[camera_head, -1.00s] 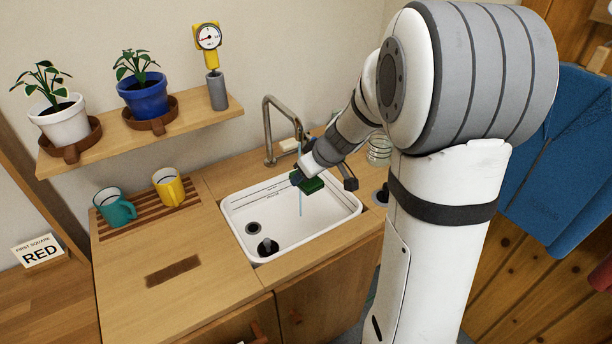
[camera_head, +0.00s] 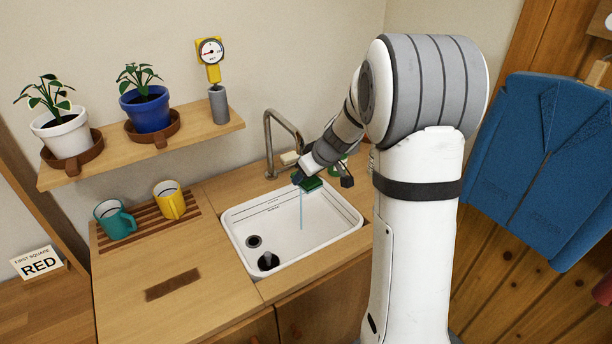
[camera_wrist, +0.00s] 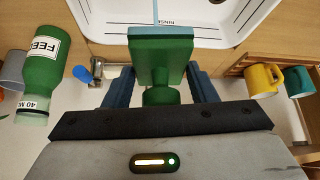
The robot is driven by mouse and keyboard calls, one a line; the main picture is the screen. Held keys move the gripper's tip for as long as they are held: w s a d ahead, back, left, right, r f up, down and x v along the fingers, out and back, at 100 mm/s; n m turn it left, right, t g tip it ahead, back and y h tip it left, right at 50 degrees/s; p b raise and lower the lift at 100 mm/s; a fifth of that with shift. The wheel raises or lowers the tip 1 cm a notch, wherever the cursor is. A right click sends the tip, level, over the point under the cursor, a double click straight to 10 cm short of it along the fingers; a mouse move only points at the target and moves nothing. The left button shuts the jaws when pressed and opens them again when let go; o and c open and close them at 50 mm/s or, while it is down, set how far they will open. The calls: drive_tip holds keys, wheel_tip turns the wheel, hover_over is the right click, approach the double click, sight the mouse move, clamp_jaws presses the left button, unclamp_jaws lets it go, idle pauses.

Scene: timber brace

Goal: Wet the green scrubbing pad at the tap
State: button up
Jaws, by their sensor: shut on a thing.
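The green scrubbing pad (camera_head: 310,184) is in my gripper over the white sink basin (camera_head: 290,241), near the tap (camera_head: 268,145). In the wrist view the pad (camera_wrist: 161,47) has a green grip, and my gripper (camera_wrist: 160,88) is shut on it with a blue finger on either side. A pale blue strip lies along the pad's far edge. A thin blue water stream (camera_head: 301,210) shows below the pad, running down into the basin. It also shows at the pad's far edge in the wrist view (camera_wrist: 155,12). The tap's outlet is hidden behind my arm.
A green bottle (camera_wrist: 42,72) stands beside the sink. A yellow mug (camera_head: 170,202) and a teal mug (camera_head: 115,220) stand on the slatted drainer left of the basin. A shelf (camera_head: 190,147) with two potted plants and a gauge is above. The left worktop is clear.

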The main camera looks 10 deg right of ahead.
sight(308, 193)
idle(0.4)
drive_tip(key=shift+s+a+f+b, duration=0.1)
drive_tip(key=shift+s+a+b, duration=0.05)
drive_tip(key=shift+s+b, duration=0.45)
drive_tip(key=s+b, duration=0.1)
drive_tip(key=s, duration=0.1)
drive_tip(key=s+a+b, duration=0.1)
drive_tip(key=s, duration=0.1)
drive_tip(key=s+b, duration=0.1)
drive_tip(key=s, duration=0.1)
drive_tip(key=shift+s+a, duration=0.25)
drive_tip(key=shift+s, duration=0.1)
idle(0.8)
drive_tip(key=s+a+r, duration=0.1)
drive_tip(key=s+r, duration=0.3)
drive_tip(key=s, duration=0.1)
drive_tip(key=shift+r, duration=0.15)
drive_tip(key=shift+w, duration=0.15)
idle(0.5)
